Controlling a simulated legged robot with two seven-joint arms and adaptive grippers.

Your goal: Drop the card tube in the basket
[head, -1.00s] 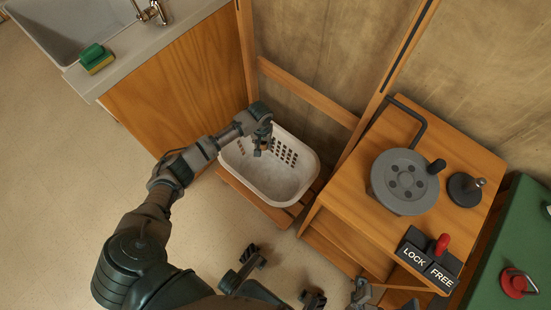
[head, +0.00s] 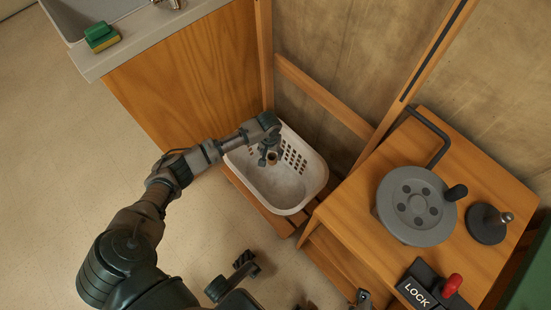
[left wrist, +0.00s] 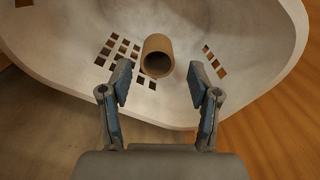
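The white basket (head: 290,200) with slotted walls stands on a low wooden slatted base, and it fills the upper left wrist view (left wrist: 60,50). My left gripper (head: 270,158) is over the basket, pointing down into it. In the left wrist view its two fingers (left wrist: 158,84) are apart with nothing between the tips. The brown card tube (left wrist: 157,56) is beyond the fingertips, against the basket's inside, clear of both fingers. I cannot tell whether it rests or is falling. My right gripper (head: 274,284) is partly in view at the bottom edge, its fingers apart and empty.
A wooden cabinet with a sink counter (head: 95,65) and a green sponge (head: 101,37) is at the left. A wooden stand (head: 350,215) with a grey wheel (head: 415,205), a black knob (head: 487,222) and a red-handled lock switch (head: 440,288) is right of the basket.

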